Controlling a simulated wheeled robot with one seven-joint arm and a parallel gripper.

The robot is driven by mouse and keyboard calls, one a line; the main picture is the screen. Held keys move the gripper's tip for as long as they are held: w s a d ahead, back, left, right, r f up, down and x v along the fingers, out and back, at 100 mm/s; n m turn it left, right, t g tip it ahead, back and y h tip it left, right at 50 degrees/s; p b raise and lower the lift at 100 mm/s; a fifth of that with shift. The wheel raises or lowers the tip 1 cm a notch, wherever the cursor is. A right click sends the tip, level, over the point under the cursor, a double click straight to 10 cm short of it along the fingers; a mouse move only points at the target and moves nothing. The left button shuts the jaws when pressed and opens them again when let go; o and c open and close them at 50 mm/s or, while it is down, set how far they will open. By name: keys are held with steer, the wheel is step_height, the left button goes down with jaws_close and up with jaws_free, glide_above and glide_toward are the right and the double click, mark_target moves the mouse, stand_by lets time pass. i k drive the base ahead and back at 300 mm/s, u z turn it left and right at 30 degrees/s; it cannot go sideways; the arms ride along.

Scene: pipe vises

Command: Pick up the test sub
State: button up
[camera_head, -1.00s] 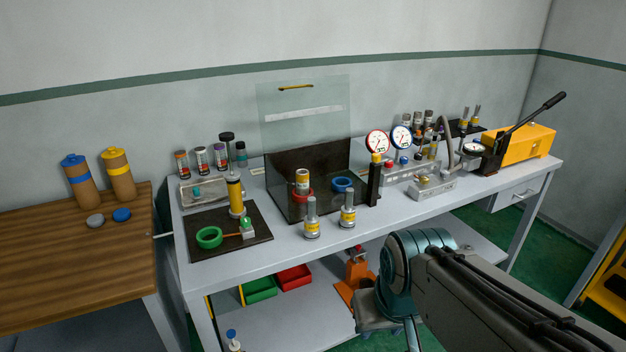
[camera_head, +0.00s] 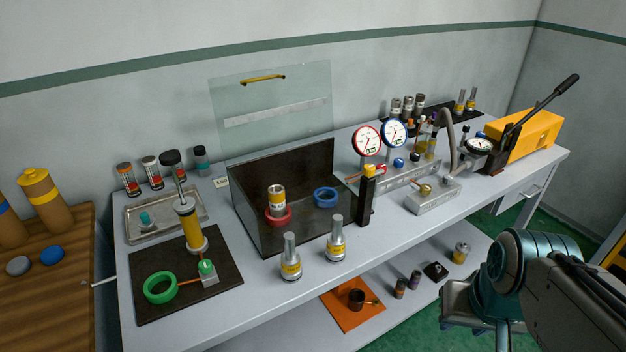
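Two silver stepped subs with yellow bands stand upright at the bench's front edge, a left one (camera_head: 290,262) and a right one (camera_head: 336,242). Two similar slim silver pieces (camera_head: 465,102) stand at the back right. I cannot tell which of them is the test sub. A silver-topped cylinder with a yellow band (camera_head: 277,200) stands in a red ring (camera_head: 278,217) in the dark open-lidded box. My arm shows at the lower right, apart from all of these.
A black mat (camera_head: 150,305) with a green ring and yellow pump is at left. A black post (camera_head: 366,200), two gauges (camera_head: 367,140) and a yellow machine (camera_head: 528,130) line the bench. The lower shelf holds an orange plate (camera_head: 352,318) and small cylinders.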

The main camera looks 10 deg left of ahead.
mark_target(277, 204)
steer(key=u, duration=0.3)
steer(key=i, duration=0.85)
steer(key=u, duration=0.6)
